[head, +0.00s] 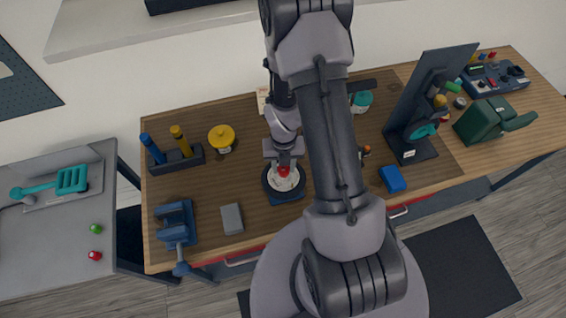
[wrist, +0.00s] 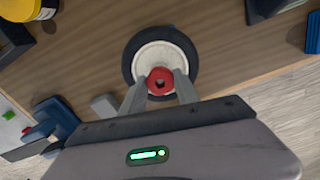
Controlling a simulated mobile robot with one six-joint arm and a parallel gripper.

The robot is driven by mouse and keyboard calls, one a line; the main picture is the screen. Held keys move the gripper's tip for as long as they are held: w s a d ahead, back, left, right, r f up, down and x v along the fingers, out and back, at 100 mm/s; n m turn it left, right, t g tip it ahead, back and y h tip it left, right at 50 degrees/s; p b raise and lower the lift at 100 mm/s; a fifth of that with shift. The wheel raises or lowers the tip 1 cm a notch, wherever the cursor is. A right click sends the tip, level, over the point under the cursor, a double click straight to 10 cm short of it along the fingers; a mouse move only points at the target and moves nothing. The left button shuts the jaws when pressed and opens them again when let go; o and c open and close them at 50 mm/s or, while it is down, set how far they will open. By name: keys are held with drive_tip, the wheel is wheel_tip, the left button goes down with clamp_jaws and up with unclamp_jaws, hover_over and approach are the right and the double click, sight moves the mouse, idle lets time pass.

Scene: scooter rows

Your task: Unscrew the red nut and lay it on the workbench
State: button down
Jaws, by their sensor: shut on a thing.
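In the head view the red nut (head: 283,171) shows just below my gripper (head: 284,163). In the wrist view both fingers of my gripper (wrist: 160,86) are shut on the nut from either side. The nut's hole faces the wrist camera. Whether it is still threaded on anything cannot be seen. The wheel-like disc (head: 271,187) rests on a blue base on the wooden workbench (head: 330,190).
A grey block (head: 231,218) and a blue vise (head: 177,228) lie left of the wheel. A yellow-lidded jar (head: 221,138) stands behind left. A blue block (head: 392,179) and a dark upright panel (head: 428,98) stand to the right. Bare wood shows between the wheel and the grey block.

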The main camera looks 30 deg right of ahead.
sight(284, 170)
drive_tip(key=shift+r+n+p, duration=0.15)
drive_tip(key=shift+n+p, duration=0.15)
drive_tip(key=shift+p, duration=2.2)
drive_tip(key=shift+n+p, duration=0.3)
drive_tip(key=shift+p, duration=1.75)
drive_tip(key=n, duration=0.8)
drive_tip(key=shift+s, duration=0.1)
drive_tip(key=c, duration=0.8)
unclamp_jaws()
drive_tip(key=shift+d+f, duration=0.15)
drive_tip(key=shift+f, duration=0.05)
drive_tip(key=shift+c, duration=0.2)
drive_tip(key=shift+r, duration=0.1)
wheel_tip(284, 170, up, 12)
drive_tip(key=p, duration=1.2)
